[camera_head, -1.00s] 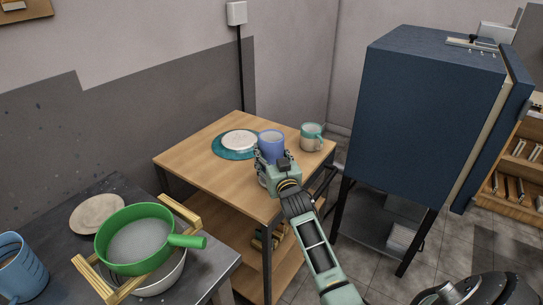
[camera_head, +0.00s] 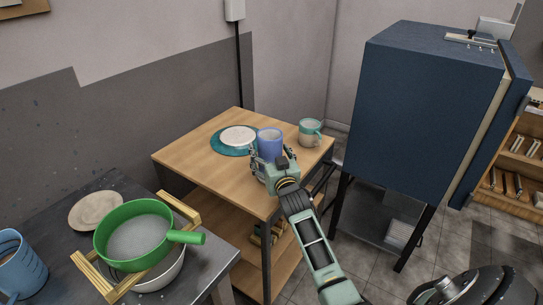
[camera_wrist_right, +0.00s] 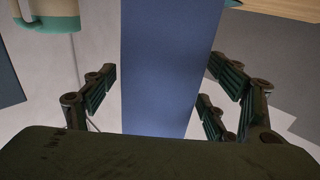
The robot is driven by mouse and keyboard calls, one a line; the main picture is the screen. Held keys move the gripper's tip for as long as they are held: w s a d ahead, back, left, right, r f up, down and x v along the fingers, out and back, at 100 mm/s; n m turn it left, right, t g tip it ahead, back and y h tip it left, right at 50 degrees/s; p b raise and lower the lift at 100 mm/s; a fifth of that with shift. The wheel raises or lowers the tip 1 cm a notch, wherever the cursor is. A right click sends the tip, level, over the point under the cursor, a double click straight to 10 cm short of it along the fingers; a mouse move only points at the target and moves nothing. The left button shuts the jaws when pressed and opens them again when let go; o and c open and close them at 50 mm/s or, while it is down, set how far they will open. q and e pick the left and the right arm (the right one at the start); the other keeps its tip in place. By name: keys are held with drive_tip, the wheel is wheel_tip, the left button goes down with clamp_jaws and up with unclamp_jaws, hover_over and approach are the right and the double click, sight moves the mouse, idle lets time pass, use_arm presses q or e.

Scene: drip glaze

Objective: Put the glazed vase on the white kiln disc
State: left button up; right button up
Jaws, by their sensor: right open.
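The blue vase (camera_head: 269,142) stands near the front edge of the wooden table, partly hidden behind my right gripper (camera_head: 270,158). In the right wrist view the vase (camera_wrist_right: 170,65) fills the middle, between the spread fingers of my right gripper (camera_wrist_right: 165,98). The fingers are open, with gaps visible on both sides of the vase. The vase's lower part is mostly hidden in the head view. The white kiln disc (camera_head: 238,134) lies on a round teal mat (camera_head: 222,147), behind and left of the vase, with nothing on it. My left gripper is not in view.
A white and teal mug (camera_head: 310,133) stands at the table's right corner. A large blue cabinet (camera_head: 415,110) rises at the right. The wooden table (camera_head: 190,158) is bare at its left. A green pan (camera_head: 140,238) sits over a bowl on the dark bench.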

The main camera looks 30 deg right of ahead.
drive_tip(key=b+v, duration=0.1)
drive_tip(key=v, duration=1.1)
